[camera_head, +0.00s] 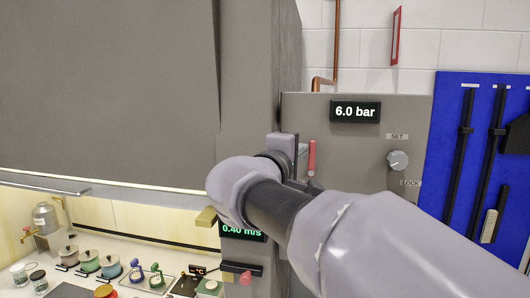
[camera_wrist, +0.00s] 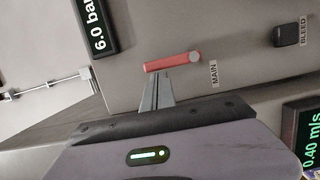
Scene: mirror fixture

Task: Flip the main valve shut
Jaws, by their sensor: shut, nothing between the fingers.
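The main valve's red lever (camera_head: 312,157) stands upright on the grey panel in the head view. In the wrist view, which is turned sideways, the lever (camera_wrist: 172,61) lies across the picture beside a MAIN label (camera_wrist: 214,73). My gripper (camera_wrist: 167,78) is shut and empty. Its fingertips end right by the lever's side in that view; I cannot tell whether they touch it. In the head view my arm and wrist hide the panel below the lever.
The panel (camera_head: 365,140) carries a 6.0 bar display (camera_head: 355,111) and a SET/LOCK knob (camera_head: 398,160). A black BLEED control (camera_wrist: 287,35) shows in the wrist view. A blue tool board (camera_head: 455,100) hangs at right. A counter with pots (camera_head: 88,260) is lower left.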

